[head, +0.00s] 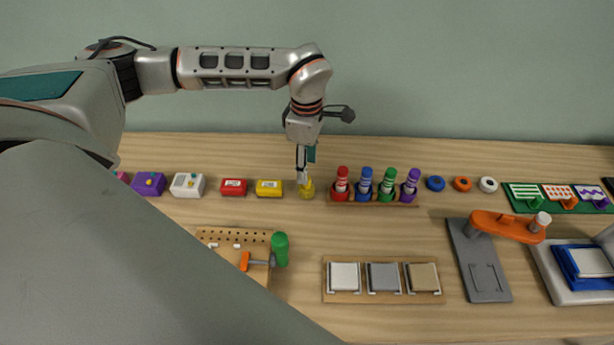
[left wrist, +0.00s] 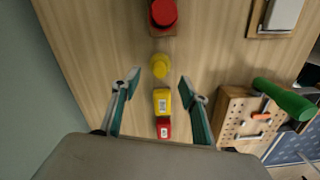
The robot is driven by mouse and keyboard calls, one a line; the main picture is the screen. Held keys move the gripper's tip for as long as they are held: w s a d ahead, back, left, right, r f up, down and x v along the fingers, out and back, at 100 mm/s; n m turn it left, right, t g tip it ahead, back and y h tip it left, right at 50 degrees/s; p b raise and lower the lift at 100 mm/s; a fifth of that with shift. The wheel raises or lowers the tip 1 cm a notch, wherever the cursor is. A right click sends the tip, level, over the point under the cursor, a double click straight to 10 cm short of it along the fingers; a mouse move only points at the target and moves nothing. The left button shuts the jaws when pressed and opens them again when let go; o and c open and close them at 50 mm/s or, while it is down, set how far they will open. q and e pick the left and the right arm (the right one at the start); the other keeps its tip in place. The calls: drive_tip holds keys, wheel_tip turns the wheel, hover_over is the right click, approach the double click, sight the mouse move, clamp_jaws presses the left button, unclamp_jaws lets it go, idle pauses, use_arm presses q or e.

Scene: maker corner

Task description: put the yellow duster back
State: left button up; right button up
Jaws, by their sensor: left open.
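The yellow duster (head: 307,190) stands on the wooden table, left of the row of coloured markers. It also shows as a round yellow shape in the left wrist view (left wrist: 159,66). My left gripper (head: 303,174) points down just above it, partly covering its top in the head view. In the left wrist view the two fingers of this gripper (left wrist: 158,81) are spread apart with nothing held, and the duster shows between and just beyond the tips. I cannot tell whether a finger touches it. My right gripper is not in view.
The marker rack (head: 375,202) stands close on the right. A yellow box (head: 269,188) and a red box (head: 233,187) lie on the left. A pegboard (head: 215,237) with a green-handled tool (head: 280,248) is in front. Bare table lies between these and the tray of blocks (head: 383,297).

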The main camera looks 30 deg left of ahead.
use_arm(q)
drive_tip(key=shift+r, duration=2.3)
